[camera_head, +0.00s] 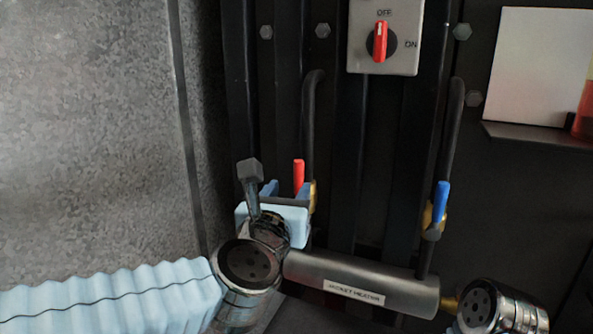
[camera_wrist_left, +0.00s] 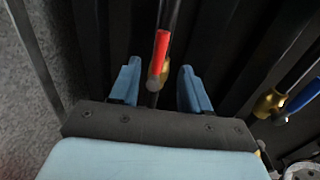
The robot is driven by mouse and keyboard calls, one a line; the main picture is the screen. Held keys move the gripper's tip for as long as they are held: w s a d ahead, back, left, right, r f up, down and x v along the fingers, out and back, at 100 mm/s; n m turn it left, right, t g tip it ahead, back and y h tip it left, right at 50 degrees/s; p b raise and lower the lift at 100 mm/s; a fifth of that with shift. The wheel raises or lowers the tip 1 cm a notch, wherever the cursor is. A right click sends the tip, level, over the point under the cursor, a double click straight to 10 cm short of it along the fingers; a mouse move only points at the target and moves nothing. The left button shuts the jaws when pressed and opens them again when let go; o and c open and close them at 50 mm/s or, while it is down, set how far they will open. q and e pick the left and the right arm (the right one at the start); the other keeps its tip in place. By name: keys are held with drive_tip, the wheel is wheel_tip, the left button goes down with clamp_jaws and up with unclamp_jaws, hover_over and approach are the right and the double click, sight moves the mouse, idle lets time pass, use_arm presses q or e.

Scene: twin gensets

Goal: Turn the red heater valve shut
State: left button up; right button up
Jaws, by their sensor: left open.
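The red heater valve handle (camera_head: 299,176) stands upright in the head view, on a brass fitting at the left hose above the heater cylinder. My left gripper (camera_head: 287,190) is open at this handle. In the left wrist view the red handle (camera_wrist_left: 160,54) lies between the two blue fingers of my left gripper (camera_wrist_left: 158,82), with a gap on each side. The handle's lower end and its brass body are partly hidden by the gripper in the head view. My right gripper does not show.
A blue-handled valve (camera_head: 440,200) stands on the right hose. The grey heater cylinder (camera_head: 365,283) lies below both hoses. A switch box (camera_head: 384,37) above has a red knob upright at OFF. A grey wall (camera_head: 90,130) is close at the left. A small shelf (camera_head: 535,134) is at the right.

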sight(297, 176)
use_arm(q)
drive_tip(key=w, duration=0.3)
drive_tip(key=w+d+p, duration=0.1)
drive_tip(key=w, duration=0.4)
drive_tip(key=shift+w+d+p, duration=0.3)
drive_tip(key=shift+d+p, duration=0.05)
drive_tip(key=shift+p, duration=0.05)
drive_tip(key=shift+c, duration=0.5)
clamp_jaws()
